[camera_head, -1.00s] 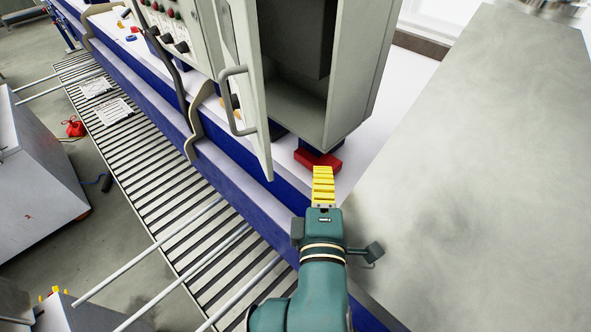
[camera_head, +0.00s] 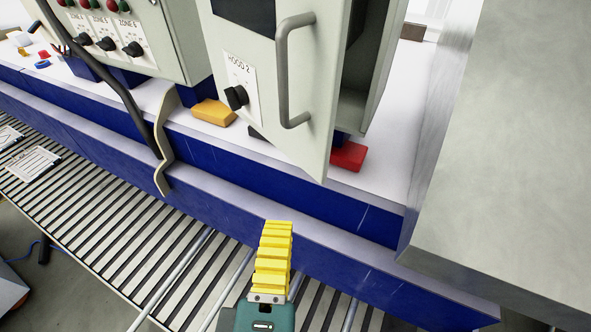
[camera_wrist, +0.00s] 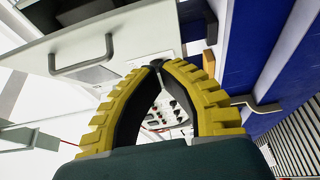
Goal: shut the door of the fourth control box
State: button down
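The control box door (camera_head: 275,85) is a pale grey panel standing ajar, with a bent grey handle (camera_head: 284,75) and a black knob on a label reading HOOD 2. Part of the open box (camera_head: 374,75) shows behind its right edge. In the wrist view the door (camera_wrist: 130,40) and its handle (camera_wrist: 82,57) are at upper left, beyond the fingers. My gripper (camera_head: 278,224) has yellow ribbed fingers and is in front of and below the door, apart from it in the head view. In the wrist view its fingertips (camera_wrist: 158,64) meet, with nothing seen between them.
Another control box (camera_head: 140,40) with knobs and lamps stands left. A dark hose and a beige bracket (camera_head: 165,140) hang before it. Orange (camera_head: 213,112) and red (camera_head: 348,156) blocks lie on the ledge. A grey metal mass (camera_head: 510,150) fills the right. A slatted conveyor (camera_head: 80,215) runs below.

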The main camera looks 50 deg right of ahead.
aim_at(306, 158)
jog(key=x, duration=0.3)
jog(key=s+d+p+x, duration=0.1)
jog(key=x, duration=0.2)
jog(key=p+x, duration=0.1)
jog(key=x, duration=0.2)
jog(key=shift+s+d+r, duration=0.1)
jog(key=shift+s+d, duration=0.1)
jog(key=shift+d, duration=0.15)
jog(key=shift+d+p, duration=0.3)
jog(key=shift+d, duration=0.1)
